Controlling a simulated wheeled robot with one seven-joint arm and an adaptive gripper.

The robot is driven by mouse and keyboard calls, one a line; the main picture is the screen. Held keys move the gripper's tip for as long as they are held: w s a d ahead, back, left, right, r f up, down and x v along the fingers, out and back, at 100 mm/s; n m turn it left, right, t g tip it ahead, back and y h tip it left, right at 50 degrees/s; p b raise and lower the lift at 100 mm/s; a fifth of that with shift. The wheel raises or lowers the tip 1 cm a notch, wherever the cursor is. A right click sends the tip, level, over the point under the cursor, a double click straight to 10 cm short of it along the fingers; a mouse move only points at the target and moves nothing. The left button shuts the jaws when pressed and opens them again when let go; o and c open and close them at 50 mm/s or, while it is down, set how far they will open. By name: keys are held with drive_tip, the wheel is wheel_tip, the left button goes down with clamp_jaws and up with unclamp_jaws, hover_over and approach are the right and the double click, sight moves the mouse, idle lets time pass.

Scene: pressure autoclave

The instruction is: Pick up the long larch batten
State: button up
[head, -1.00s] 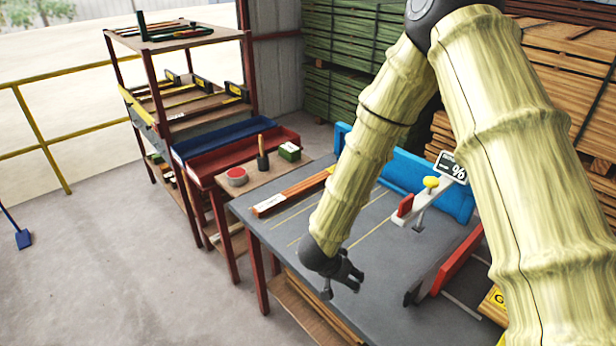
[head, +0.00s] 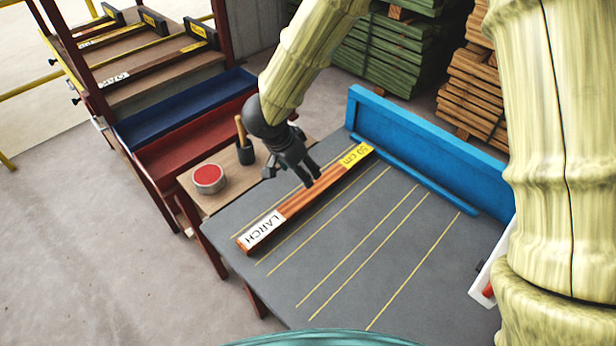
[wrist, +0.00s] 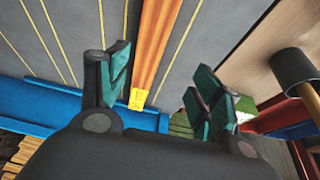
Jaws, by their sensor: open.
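A reddish-brown batten (head: 300,205) lies on the grey table, with a white LARCH label at its near end and a yellow 50 cm label at its far end. In the wrist view the batten (wrist: 158,45) runs away from my gripper, its yellow end close to the jaws. My gripper (head: 315,181) is open and empty, with its fingers over or beside the far half of the batten. The wrist view shows the open fingers (wrist: 160,88) with the batten nearer the left finger. I cannot tell whether any finger touches it.
The grey table (head: 400,255) has yellow lines and a blue fence (head: 430,155) at its back. Red (head: 185,135) and blue (head: 180,108) trays and a rack with labelled battens (head: 150,65) stand left.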

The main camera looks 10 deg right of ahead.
sight(313, 188)
drive_tip(key=shift+s+d+f, duration=0.25)
drive_tip(key=shift+d+f, duration=0.05)
drive_tip(key=shift+f, duration=0.3)
drive_tip(key=shift+s+d+f, duration=0.25)
drive_tip(key=shift+d+f, duration=0.05)
drive_tip(key=shift+f, duration=0.3)
drive_tip(key=shift+s+d+t, duration=0.15)
drive_tip(key=shift+s+t, duration=0.15)
drive_tip(key=shift+s, duration=0.5)
drive_tip(key=w+f, duration=0.1)
drive_tip(key=w+d+f, duration=0.1)
drive_tip(key=f, duration=0.1)
drive_tip(key=w+f+p, duration=0.1)
drive_tip(key=f, duration=0.1)
drive_tip(key=shift+d+f, duration=0.15)
drive_tip(key=shift+d, duration=0.15)
drive_tip(key=shift+s+d+f, duration=0.1)
drive_tip(key=shift+d+f, duration=0.05)
drive_tip(key=shift+s, duration=0.4)
drive_tip(key=shift+w+f, duration=0.4)
drive_tip(key=shift+w, duration=0.1)
drive_tip(key=c, duration=0.3)
drive_tip(key=shift+s+d+r, duration=0.1)
drive_tip(key=shift+s+r, duration=0.15)
drive_tip(key=c, duration=0.7)
drive_tip(key=shift+w, duration=0.1)
drive_tip(key=c, duration=0.4)
